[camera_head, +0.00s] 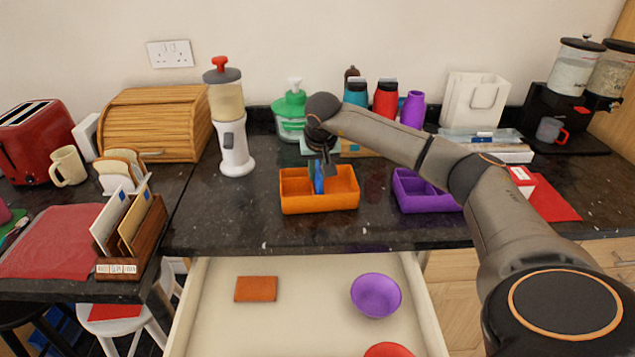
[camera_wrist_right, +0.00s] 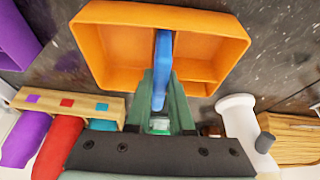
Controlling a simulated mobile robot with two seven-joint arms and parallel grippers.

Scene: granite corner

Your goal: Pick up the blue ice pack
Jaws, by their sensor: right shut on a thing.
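The blue ice pack (camera_head: 319,180) stands on edge at the orange box in the head view. In the right wrist view the ice pack (camera_wrist_right: 163,62) is a narrow blue slab between my fingers, over the orange box's interior. My right gripper (camera_head: 319,165) points down from above and is shut on the ice pack; its fingers also show in the right wrist view (camera_wrist_right: 160,92). I cannot tell whether the ice pack touches the box floor. The orange box (camera_head: 320,204) has a divider inside and rests on the dark counter. My left gripper is not in view.
A purple box (camera_head: 425,203) stands right of the orange one. A white dispenser (camera_head: 234,150) and a green-topped bottle (camera_head: 291,112) stand behind.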

